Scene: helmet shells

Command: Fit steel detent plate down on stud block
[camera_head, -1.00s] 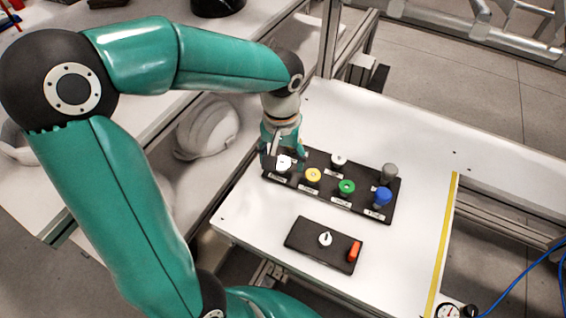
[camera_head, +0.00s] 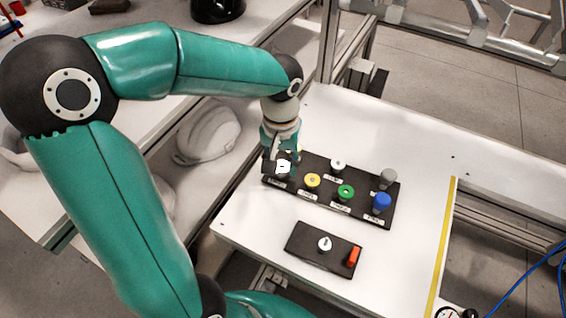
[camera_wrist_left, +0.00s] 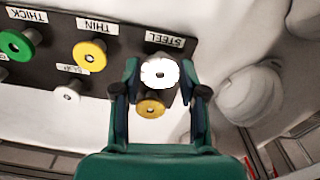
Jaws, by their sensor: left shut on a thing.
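The steel detent plate, a pale disc (camera_head: 283,166) with a notched rim and a small centre hole, sits at the left end of a black rack, by the STEEL label. It also shows in the left wrist view (camera_wrist_left: 159,72). My left gripper (camera_head: 281,160) reaches down from above and is shut on it, with one finger on each side in the wrist view. The plate still appears at its rack place; any gap beneath is hidden. The stud block (camera_head: 307,255) is a dark base with a white round stud part (camera_head: 324,244) and an orange piece (camera_head: 354,256). My right gripper is not in view.
The rack (camera_head: 300,193) also holds yellow (camera_head: 312,180), green (camera_head: 346,191), blue (camera_head: 382,201), white (camera_head: 338,165) and grey (camera_head: 388,177) pieces. A brass piece (camera_wrist_left: 151,109) stands close beside the gripped plate. White table surface between rack and block is clear.

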